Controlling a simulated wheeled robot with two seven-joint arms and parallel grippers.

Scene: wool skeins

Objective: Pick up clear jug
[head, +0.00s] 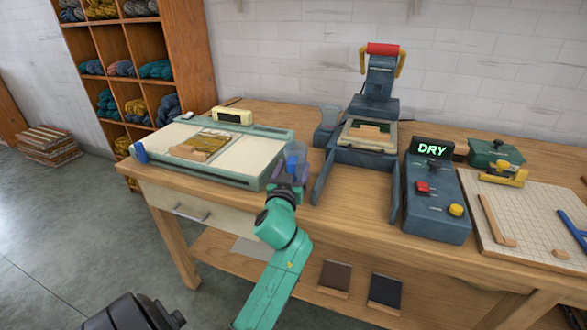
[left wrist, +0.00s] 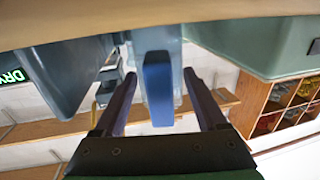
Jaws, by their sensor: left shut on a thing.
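The clear jug (head: 297,149) is see-through with a bluish tint and stands at the right end of the pale green-edged machine. In the left wrist view its blue handle (left wrist: 158,88) shows between the two dark fingers, with the clear body behind it. My left gripper (head: 289,172) is shut on the jug from the front. It hides the jug's lower part in the head view, so I cannot tell whether the jug touches the bench. My right gripper is not in view.
The wooden bench (head: 357,206) is crowded. The pale machine (head: 246,164) is close on the left, and the dark press (head: 375,100) with its side rails is close on the right. A control box (head: 437,205) reads DRY.

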